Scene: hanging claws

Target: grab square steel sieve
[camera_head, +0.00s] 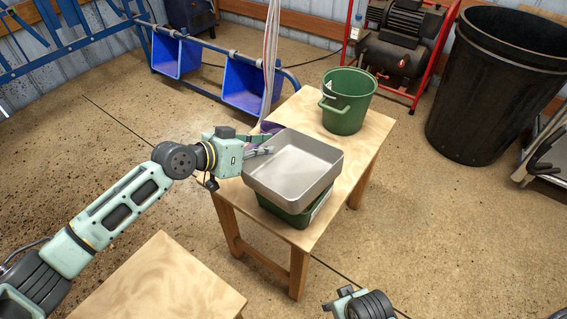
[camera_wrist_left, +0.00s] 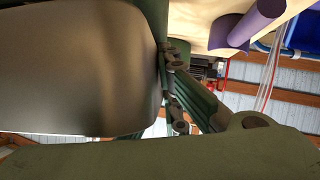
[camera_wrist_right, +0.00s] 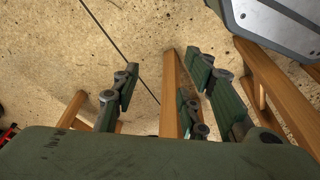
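The square steel sieve (camera_head: 298,160) is a grey, square, open-topped metal pan. It is over a green container (camera_head: 296,213) on the small wooden table; whether it rests on it or hangs just above is unclear. My left gripper (camera_head: 268,144) is at the sieve's back-left rim, with one finger reaching over the rim. In the left wrist view the sieve's smooth grey side (camera_wrist_left: 75,70) fills the left and hides part of the fingers. I cannot tell whether they clamp the rim. My right gripper (camera_wrist_right: 152,88) is open and empty, apart from the sieve, with floor and wooden legs below.
A green bucket (camera_head: 345,110) stands behind the sieve on the wooden table (camera_head: 300,112). A purple object (camera_head: 272,127) is beside my left gripper, near hanging cables (camera_head: 269,60). Another wooden table (camera_head: 160,285) is at front left. A black bin (camera_head: 490,95) stands at right.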

